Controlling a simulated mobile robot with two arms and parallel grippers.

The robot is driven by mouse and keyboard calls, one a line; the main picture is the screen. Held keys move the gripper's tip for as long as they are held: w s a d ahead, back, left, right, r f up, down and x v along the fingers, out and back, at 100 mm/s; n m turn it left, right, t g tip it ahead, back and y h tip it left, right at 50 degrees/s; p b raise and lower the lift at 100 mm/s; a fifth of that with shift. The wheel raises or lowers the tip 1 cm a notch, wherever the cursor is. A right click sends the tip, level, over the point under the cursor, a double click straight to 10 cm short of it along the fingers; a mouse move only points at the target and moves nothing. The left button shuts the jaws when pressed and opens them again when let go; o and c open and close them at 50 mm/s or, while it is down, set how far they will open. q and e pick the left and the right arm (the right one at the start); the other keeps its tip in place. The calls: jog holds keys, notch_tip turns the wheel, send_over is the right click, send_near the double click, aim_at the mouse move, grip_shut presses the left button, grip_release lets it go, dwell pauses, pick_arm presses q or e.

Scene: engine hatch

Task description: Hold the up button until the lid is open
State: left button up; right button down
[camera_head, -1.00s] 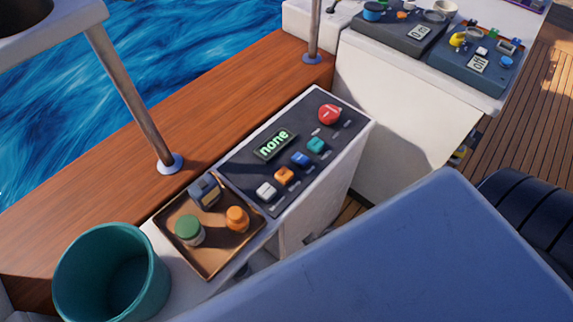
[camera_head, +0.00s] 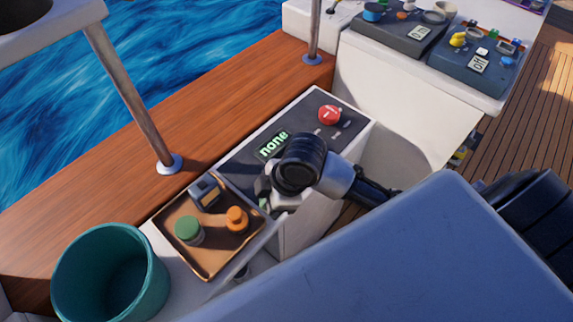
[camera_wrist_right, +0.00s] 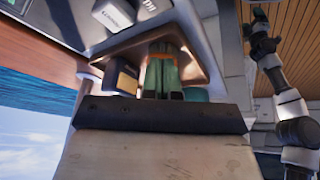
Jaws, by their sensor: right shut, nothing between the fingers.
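The control panel (camera_head: 243,160) has a display (camera_head: 273,144) reading "none" and a red knob (camera_head: 329,114). My right gripper (camera_head: 265,202) is over the panel's near end, beside the tray. Contact with a button cannot be told. The button labels are not readable and no lid can be made out.
A brown tray (camera_head: 208,268) holds a green-capped jar (camera_head: 189,230), an orange bottle (camera_head: 236,219) and a dark box (camera_head: 205,190). A teal bucket (camera_head: 110,275) stands at lower left. A metal post (camera_head: 135,100) rises from the wooden ledge (camera_head: 235,95).

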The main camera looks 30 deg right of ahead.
jog(key=w+d+r+n+g+h, duration=0.1)
jog(key=w+d+r+n+g, duration=0.2)
jog(key=w+d+r+n, duration=0.4)
jog(key=w+d+r, duration=0.2)
jog(key=d, duration=0.2)
jog(key=shift+d+r, duration=0.2)
jog(key=shift+r, duration=0.1)
jog(key=x, duration=1.2)
jog(key=shift+d+f, duration=0.15)
jog(key=shift+f, duration=0.9)
